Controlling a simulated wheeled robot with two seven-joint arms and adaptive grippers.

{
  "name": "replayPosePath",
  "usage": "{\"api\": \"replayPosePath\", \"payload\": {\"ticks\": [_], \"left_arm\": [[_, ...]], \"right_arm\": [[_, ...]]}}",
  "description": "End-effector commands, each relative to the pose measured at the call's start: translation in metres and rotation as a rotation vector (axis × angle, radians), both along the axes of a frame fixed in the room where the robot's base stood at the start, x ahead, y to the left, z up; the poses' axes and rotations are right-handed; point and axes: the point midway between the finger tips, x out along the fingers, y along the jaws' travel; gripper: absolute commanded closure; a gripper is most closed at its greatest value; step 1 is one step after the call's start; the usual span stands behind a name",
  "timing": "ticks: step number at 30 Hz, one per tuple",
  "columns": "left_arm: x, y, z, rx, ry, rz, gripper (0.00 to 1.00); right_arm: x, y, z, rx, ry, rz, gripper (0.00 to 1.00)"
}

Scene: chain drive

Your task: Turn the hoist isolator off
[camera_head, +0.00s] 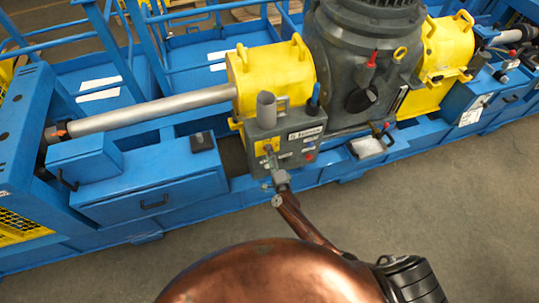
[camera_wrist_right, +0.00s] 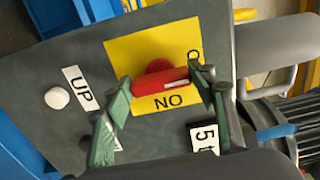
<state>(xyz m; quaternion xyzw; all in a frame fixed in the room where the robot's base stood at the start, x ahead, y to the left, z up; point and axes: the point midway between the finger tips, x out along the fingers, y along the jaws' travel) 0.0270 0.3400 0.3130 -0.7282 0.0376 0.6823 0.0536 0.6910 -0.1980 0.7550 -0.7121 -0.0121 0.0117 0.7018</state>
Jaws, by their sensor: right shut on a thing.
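The hoist isolator is a red handle (camera_wrist_right: 160,84) on a yellow plate (camera_wrist_right: 158,48), on the face of a grey control box (camera_head: 305,150). In the wrist view, the handle lies nearly level across the plate. An ON label (camera_wrist_right: 168,102) reads upside down just below it. A letter O, the start of another label, shows at the right, partly hidden by a finger. My right gripper (camera_wrist_right: 160,95) is shut on the handle, with a green-padded finger at each end. In the head view, my right gripper (camera_head: 272,172) is at the box's front. My left gripper is out of view.
A white button (camera_wrist_right: 57,97) beside an UP label (camera_wrist_right: 80,88) is close to the fingers. A grey cylinder (camera_head: 266,108) and a blue-handled item (camera_head: 314,98) stand on the box. Yellow guards (camera_head: 270,75) and a dark motor housing (camera_head: 365,60) are behind. The floor in front is clear.

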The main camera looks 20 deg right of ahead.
Motion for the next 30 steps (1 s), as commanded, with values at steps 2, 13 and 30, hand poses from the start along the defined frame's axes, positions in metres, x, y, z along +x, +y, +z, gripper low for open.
{"api": "replayPosePath", "payload": {"ticks": [2,13,30], "left_arm": [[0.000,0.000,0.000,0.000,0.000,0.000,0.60],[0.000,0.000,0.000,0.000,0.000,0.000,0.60],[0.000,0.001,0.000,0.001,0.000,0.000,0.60]], "right_arm": [[0.000,0.003,-0.001,-0.002,0.002,0.006,0.47],[0.000,0.001,0.000,0.000,0.001,0.002,0.30],[-0.068,-0.002,-0.002,0.002,0.003,0.000,0.30]]}}
